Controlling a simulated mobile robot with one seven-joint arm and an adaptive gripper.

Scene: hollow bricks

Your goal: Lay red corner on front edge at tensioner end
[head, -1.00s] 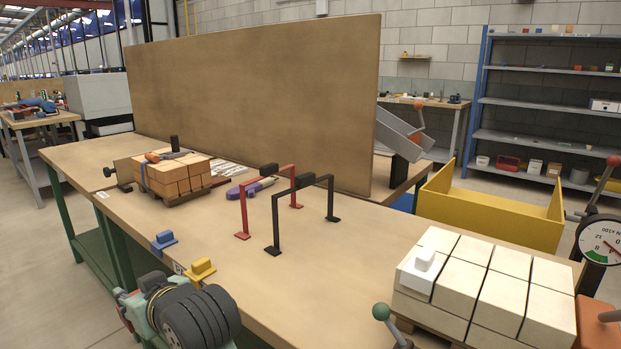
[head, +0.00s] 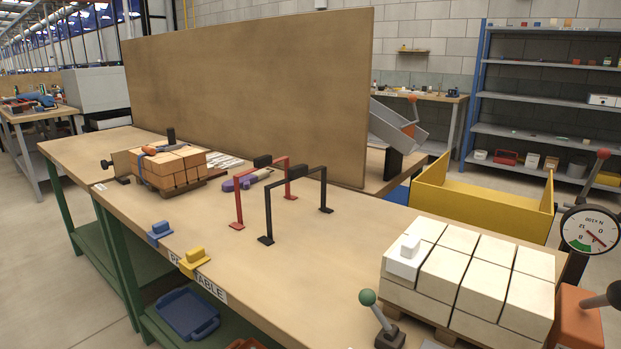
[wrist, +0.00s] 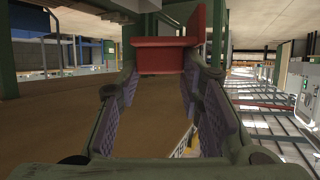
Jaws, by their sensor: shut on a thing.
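In the wrist view a red corner (wrist: 160,57) is between the tips of my gripper (wrist: 161,80), which is shut on it. In the head view my gripper and the red corner are out of sight. White hollow bricks (head: 470,283) are stacked on a pallet at the right front of the table. A white corner (head: 404,259) sits over their left top edge. At the right stand a round dial gauge (head: 590,230) and an orange block with a lever (head: 580,318). I cannot tell for sure which part is the tensioner.
Blue (head: 160,233) and yellow (head: 194,262) corners lie at the table's (head: 330,270) front edge. Red (head: 238,200) and black (head: 268,215) frames stand mid-table. A strapped orange brick stack (head: 170,167) is behind left. A green-knobbed lever (head: 378,318) stands before the white bricks.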

